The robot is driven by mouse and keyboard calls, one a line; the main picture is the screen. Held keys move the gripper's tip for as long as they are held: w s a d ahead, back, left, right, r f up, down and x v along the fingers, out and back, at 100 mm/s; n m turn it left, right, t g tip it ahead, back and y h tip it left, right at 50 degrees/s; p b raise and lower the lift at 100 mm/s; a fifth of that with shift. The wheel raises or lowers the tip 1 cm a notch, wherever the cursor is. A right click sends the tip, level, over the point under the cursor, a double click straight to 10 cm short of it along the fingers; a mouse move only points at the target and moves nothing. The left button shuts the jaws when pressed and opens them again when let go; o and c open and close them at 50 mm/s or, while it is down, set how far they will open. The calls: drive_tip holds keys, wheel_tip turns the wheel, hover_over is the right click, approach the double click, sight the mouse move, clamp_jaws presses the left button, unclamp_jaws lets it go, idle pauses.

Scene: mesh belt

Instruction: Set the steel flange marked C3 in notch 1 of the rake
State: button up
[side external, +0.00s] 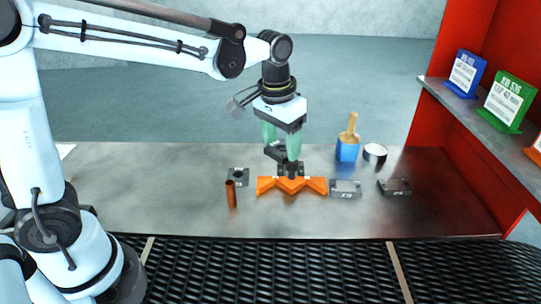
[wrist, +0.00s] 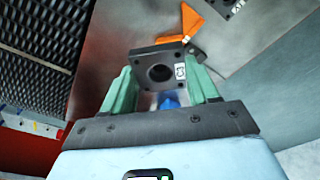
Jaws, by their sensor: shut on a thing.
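My gripper (side external: 282,152), with green fingers, is low over the bench behind the orange rake (side external: 291,186). In the side external view the held flange (side external: 291,170) is partly hidden by the fingers and sits close behind or over the rake's middle. I cannot tell whether they touch. In the wrist view part of the rake (wrist: 182,33) shows just beyond the flange. The notch numbers are not readable.
Other dark flanged blocks lie left (side external: 238,177) and right of the rake (side external: 345,188), one farther right (side external: 394,187). A copper cylinder (side external: 231,194) stands front left. A blue cup (side external: 347,152) and a round roll (side external: 375,152) stand behind. A mesh belt (side external: 270,272) runs along the front.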

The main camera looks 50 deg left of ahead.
hover_over(308, 201)
wheel_tip(308, 201, down, 6)
drive_tip(key=shift+s+d+f, duration=0.1)
drive_tip(key=shift+s+f, duration=0.05)
drive_tip(key=shift+f, duration=1.45)
drive_tip(key=shift+s+d+f, duration=0.1)
drive_tip(key=shift+s+f, duration=0.05)
drive_tip(key=shift+f, duration=1.4)
drive_tip(key=shift+f, duration=0.55)
drive_tip(key=o, duration=1.5)
drive_tip(key=shift+a, duration=0.1)
drive_tip(key=shift+a, duration=0.1)
